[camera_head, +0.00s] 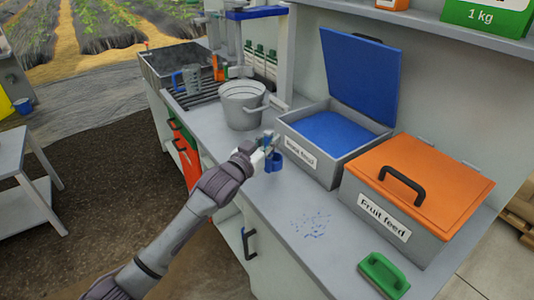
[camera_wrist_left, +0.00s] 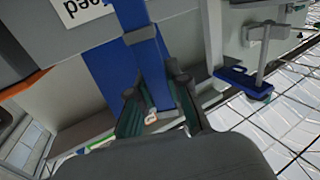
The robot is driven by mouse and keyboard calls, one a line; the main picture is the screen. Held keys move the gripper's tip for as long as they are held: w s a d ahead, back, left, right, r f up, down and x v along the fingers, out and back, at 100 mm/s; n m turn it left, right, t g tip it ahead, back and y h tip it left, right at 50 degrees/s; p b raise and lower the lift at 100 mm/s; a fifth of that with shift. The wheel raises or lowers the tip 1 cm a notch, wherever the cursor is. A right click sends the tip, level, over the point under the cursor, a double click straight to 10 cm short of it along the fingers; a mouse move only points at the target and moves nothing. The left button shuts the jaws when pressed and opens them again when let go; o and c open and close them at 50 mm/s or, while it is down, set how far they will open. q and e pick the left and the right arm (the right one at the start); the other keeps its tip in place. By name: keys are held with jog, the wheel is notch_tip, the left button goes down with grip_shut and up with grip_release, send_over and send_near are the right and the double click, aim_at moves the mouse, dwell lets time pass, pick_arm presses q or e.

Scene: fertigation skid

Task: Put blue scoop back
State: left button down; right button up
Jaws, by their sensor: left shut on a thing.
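My left gripper (camera_head: 269,141) is shut on the blue scoop (camera_head: 273,163), which hangs below the fingers above the counter, in front of the open grey bin. In the left wrist view the scoop's blue handle (camera_wrist_left: 145,65) runs between the fingers of the left gripper (camera_wrist_left: 153,90). The grey bin (camera_head: 308,162) has its blue lid (camera_head: 358,75) raised and holds blue feed (camera_head: 335,133). Its label is partly hidden by my gripper. My right gripper is not in view.
An orange-lidded Fruit feed bin (camera_head: 422,185) stands to the right, closed. A grey bucket (camera_head: 241,105) stands to the left. Blue granules (camera_head: 312,226) lie scattered on the counter (camera_head: 270,213), with a green brush (camera_head: 383,275) near the front right. A shelf (camera_head: 440,38) overhangs the back.

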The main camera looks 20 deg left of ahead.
pick_arm(q)
jog(key=shift+w+a+f, duration=0.1)
jog(key=shift+a+f, duration=0.1)
jog(key=shift+a, duration=0.15)
jog(key=shift+f, duration=0.3)
notch_tip(320, 180, down, 3)
jog(key=shift+f, duration=0.25)
jog(key=shift+f, duration=0.2)
jog(key=c, duration=1.1)
grip_release()
jog(key=shift+c, duration=0.2)
jog(key=shift+r, duration=0.1)
